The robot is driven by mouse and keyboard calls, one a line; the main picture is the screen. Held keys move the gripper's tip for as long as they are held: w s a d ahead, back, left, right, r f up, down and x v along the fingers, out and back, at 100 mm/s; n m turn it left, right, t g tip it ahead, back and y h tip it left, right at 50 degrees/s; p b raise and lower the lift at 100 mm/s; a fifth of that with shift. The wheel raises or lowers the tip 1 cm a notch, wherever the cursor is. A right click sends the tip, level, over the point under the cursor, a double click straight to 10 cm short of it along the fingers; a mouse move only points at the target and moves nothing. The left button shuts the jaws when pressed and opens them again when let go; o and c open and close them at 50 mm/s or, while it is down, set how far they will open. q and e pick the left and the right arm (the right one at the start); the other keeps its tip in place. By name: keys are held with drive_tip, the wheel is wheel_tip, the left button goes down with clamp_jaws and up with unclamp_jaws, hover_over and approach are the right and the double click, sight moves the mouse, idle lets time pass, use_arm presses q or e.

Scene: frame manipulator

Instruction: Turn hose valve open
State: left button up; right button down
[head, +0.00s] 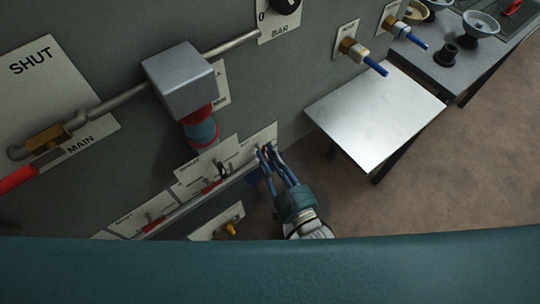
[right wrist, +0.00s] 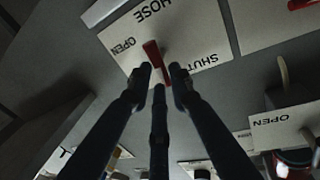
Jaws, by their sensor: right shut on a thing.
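The red hose valve handle (right wrist: 153,54) shows in the right wrist view on a white plate (right wrist: 190,28) marked HOSE, OPEN and SHUT. The handle stands between the two words, with its lower end running down toward the SHUT side. My right gripper (right wrist: 160,76) is shut on the handle, with its dark fingertips around the lower end. In the head view my right gripper (head: 267,153) is against the panel, its fingers covering the handle. My left gripper is not in view.
The grey wall panel (head: 290,60) carries a pipe, a grey box (head: 182,78), a MAIN valve plate (head: 55,90) and more red-handled plates lower down. A metal table (head: 375,110) stands to the right of my right gripper. Another table with wheels and fittings is farther right.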

drive_tip(key=m+g, duration=0.1)
drive_tip(key=m, duration=0.4)
drive_tip(key=f+m+g+y, duration=0.1)
drive_tip(key=m, duration=0.4)
drive_tip(key=d+f+m+g, duration=0.1)
drive_tip(key=m, duration=0.4)
drive_tip(key=shift+w+m+g+y, duration=0.3)
drive_tip(key=shift+m+g, duration=0.1)
drive_tip(key=shift+a, duration=0.1)
idle(0.4)
drive_tip(key=c, duration=1.5)
unclamp_jaws()
drive_tip(key=shift+c, duration=0.2)
drive_tip(key=shift+r, duration=0.1)
